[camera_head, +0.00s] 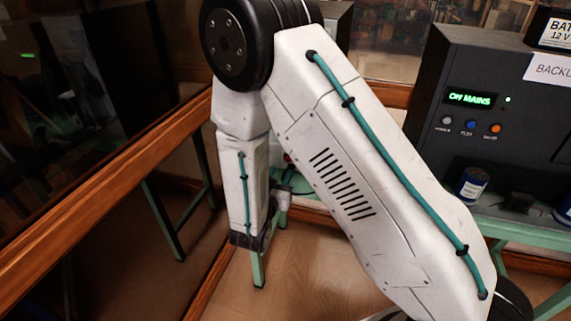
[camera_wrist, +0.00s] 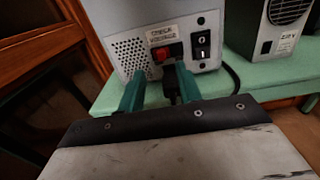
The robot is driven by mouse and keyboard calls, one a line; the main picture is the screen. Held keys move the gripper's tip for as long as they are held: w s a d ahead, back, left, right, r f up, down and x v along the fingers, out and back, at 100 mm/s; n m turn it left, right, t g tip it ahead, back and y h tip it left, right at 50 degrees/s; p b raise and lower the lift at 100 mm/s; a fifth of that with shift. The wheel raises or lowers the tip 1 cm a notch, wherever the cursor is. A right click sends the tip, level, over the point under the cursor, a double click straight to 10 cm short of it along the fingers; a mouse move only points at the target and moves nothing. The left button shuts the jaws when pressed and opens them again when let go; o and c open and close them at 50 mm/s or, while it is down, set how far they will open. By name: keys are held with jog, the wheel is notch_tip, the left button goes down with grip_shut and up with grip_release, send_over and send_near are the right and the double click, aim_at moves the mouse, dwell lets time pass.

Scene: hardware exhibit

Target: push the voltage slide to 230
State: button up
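The grey box (camera_wrist: 125,30) in the wrist view has a rear panel with vent holes and a paper label (camera_wrist: 163,33) whose print I cannot read surely. Below the label is the red voltage slide (camera_wrist: 156,55), at the left part of a dark slot. The number it shows is not readable. My gripper (camera_wrist: 160,76) is open, with its two teal fingers apart in front of the panel. The slide shows between and just beyond the fingertips. Whether a fingertip touches it I cannot tell. In the head view my arm hides the box's panel and the slide.
A black rocker switch (camera_wrist: 203,46) is right of the slot. A dark plug and cable (camera_wrist: 232,82) run below it. Another box (camera_wrist: 268,25) stands right on the green bench (camera_wrist: 250,72). A dark unit (camera_head: 470,60) reads "ON MAINS"; a blue can (camera_head: 471,185) stands before it.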

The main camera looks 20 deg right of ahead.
aim_at(288, 160)
jog(key=x, duration=0.6)
jog(key=shift+d, duration=0.1)
jog(key=shift+s, duration=0.1)
